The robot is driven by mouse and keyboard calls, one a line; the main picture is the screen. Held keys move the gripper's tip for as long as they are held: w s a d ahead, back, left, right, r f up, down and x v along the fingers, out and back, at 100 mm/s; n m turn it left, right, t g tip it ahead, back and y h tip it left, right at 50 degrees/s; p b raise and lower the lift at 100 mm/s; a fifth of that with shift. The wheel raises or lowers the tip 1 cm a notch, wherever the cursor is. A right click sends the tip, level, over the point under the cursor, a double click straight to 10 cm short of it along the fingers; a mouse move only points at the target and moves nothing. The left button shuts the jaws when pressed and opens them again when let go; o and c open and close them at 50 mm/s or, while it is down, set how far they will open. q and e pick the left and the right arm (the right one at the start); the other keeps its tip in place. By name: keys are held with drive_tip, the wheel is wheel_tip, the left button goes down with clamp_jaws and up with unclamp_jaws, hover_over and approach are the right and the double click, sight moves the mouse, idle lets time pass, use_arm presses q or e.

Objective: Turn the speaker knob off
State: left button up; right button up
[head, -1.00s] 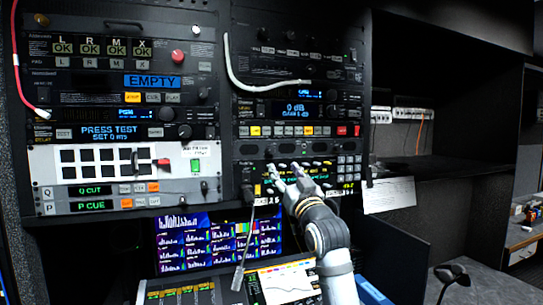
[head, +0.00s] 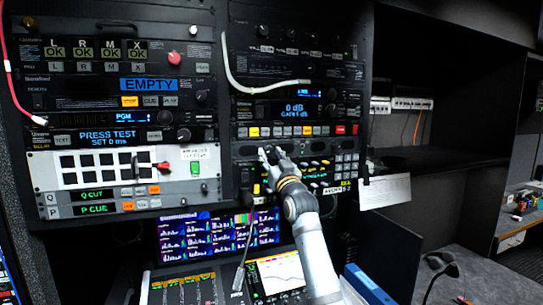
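My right gripper (head: 269,153) reaches up from the lower right to the right-hand equipment rack. Its fingertips are at the dark panel with speaker grilles (head: 318,148), just below the row of coloured buttons. The fingers look close together, but their gap is too small to judge. I cannot make out the speaker knob; the fingers cover part of the panel where it may be. I cannot tell whether they touch anything. My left gripper is not in view.
A white cable (head: 262,89) hangs across the upper right rack. A dark cable (head: 245,235) hangs left of my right arm. A display (head: 190,238) and a mixing console (head: 183,288) lie below. A white paper (head: 385,193) hangs at the right.

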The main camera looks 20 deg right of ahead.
clamp_jaws()
drive_tip(key=shift+d+f+n+y+b, duration=0.15)
drive_tip(key=shift+n+y+b, duration=0.25)
drive_tip(key=shift+n+b, duration=0.4)
drive_tip(key=n+y+b, duration=0.2)
drive_tip(key=n+b, duration=0.1)
drive_tip(key=n, duration=0.1)
drive_tip(key=shift+g, duration=0.4)
drive_tip(key=n+y+b, duration=0.1)
drive_tip(key=n+b, duration=0.1)
drive_tip(key=shift+d+n, duration=0.15)
drive_tip(key=shift+n, duration=0.25)
drive_tip(key=shift+r+n+g+y+b, duration=0.25)
drive_tip(key=shift+n+g+y, duration=0.25)
drive_tip(key=shift+n, duration=0.6)
drive_tip(key=shift+o, duration=1.8)
unclamp_jaws()
drive_tip(key=shift+s, duration=0.1)
